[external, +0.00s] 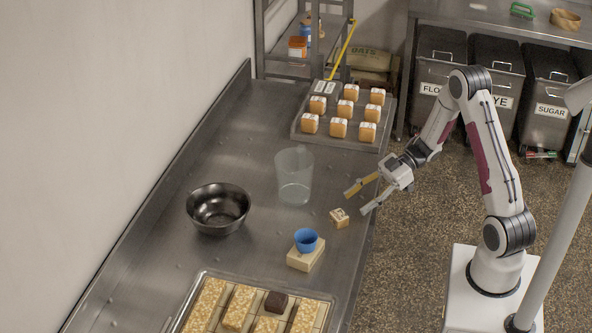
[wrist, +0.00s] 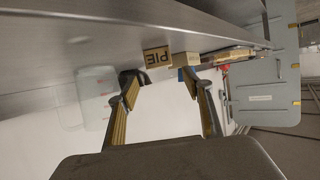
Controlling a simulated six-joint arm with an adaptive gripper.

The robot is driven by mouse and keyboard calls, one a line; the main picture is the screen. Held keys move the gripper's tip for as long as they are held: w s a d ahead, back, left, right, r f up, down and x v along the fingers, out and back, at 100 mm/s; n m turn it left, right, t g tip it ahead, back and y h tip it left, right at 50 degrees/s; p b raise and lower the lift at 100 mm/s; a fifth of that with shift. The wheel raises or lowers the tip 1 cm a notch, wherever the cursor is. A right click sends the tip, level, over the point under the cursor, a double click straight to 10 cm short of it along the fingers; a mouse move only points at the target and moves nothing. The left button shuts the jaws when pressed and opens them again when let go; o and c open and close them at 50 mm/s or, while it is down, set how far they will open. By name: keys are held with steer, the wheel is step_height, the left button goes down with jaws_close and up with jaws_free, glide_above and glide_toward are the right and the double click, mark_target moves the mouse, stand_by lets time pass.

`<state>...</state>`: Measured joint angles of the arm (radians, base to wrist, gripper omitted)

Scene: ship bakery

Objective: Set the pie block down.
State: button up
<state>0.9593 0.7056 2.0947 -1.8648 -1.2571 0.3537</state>
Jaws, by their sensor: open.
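The pie block (external: 340,217) is a small light wooden cube resting on the steel counter near its right edge. In the wrist view its dark PIE lettering (wrist: 157,56) faces me and looks upside down. My gripper (external: 356,203) is open and empty above the counter's right edge, with its fingers spread. The block lies just beyond the fingertips and apart from them. In the wrist view the gap between the fingertips (wrist: 161,78) lies just below the block in the picture.
A clear beaker (external: 294,178) and a black bowl (external: 218,208) stand left of the block. A blue cup (external: 306,240) sits on a pale block (external: 306,258) nearer the front. A tray of cubes (external: 354,139) is behind, and a tray of slabs (external: 205,275) is in front.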

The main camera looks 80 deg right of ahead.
steer(key=shift+v, duration=1.5)
steer(key=shift+w+d+r+h, duration=0.1)
steer(key=shift+w+r+h, duration=0.15)
steer(key=shift+w, duration=0.25)
steer(key=w+d+r+m+t+h, duration=0.1)
steer(key=w+d+r+t+h, duration=0.15)
steer(key=w+r+h, duration=0.55)
step_height(320, 180, up, 11)
steer(key=s+m+g+h, duration=0.1)
steer(key=m+h, duration=0.3)
steer(key=h, duration=0.1)
steer(key=s+a+f+m+g+y, duration=0.1)
steer(key=s+a+m+g+y, duration=0.3)
steer(key=s+a, duration=1.8)
steer(key=s+g, duration=0.1)
steer(key=s, duration=0.3)
steer(key=shift+a+f, duration=0.4)
